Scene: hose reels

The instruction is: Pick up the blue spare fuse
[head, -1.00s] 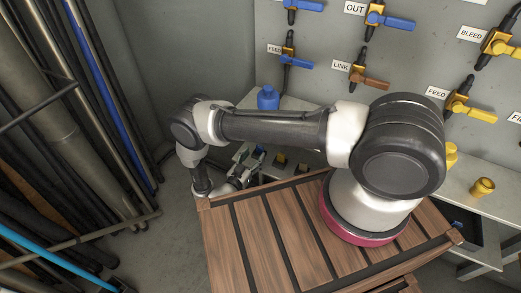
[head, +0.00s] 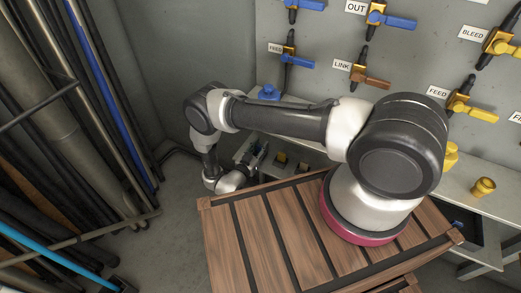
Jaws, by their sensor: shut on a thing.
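My gripper (head: 254,158) shows in the head view beyond the far left corner of the wooden slatted top, low by the grey bench. It is shut on a small dark-blue thing at its fingertips, which I take to be the blue spare fuse (head: 262,147). The fuse is small and partly hidden by the fingers, and I cannot tell its tilt or its height above the bench. Two small yellow-topped pieces (head: 281,157) sit in dark holders to the right of the gripper.
The wooden slatted top (head: 252,225) lies in front, close under my arm. A blue container (head: 268,92) stands on the bench (head: 297,103) behind my forearm. Valves line the back wall. A rack of pipes (head: 70,130) fills the left, with open floor between.

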